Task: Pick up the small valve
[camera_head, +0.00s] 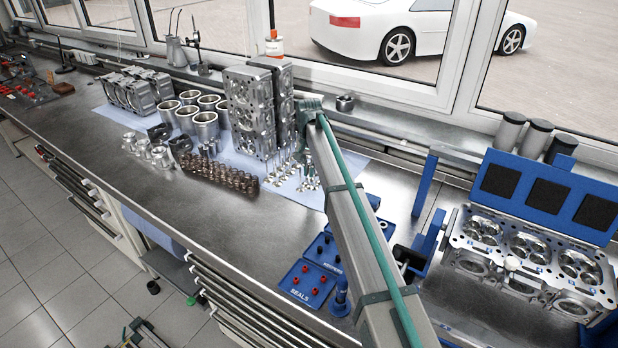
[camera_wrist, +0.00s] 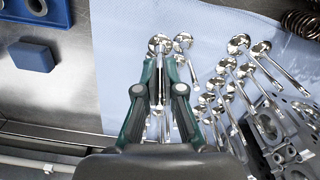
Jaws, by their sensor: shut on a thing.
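My gripper (camera_wrist: 161,68) is shut on a shiny valve (camera_wrist: 160,43) in the wrist view. The stem runs between the narrow green-and-dark fingers, and part of it is hidden by them. Another valve (camera_wrist: 183,42) lies just to the right of the right finger. Several more valves (camera_wrist: 238,44) lie in rows on the pale blue cloth (camera_wrist: 122,30) further right. In the head view the valves (camera_head: 303,172) show beside my arm, which hides my fingertips. I cannot tell whether the held valve is off the cloth.
Engine blocks (camera_head: 250,110) stand close by; one metal block (camera_wrist: 275,130) shows at the wrist view's lower right. A blue SEALS tray (camera_head: 304,299) and a cylinder head (camera_head: 530,258) are to the right.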

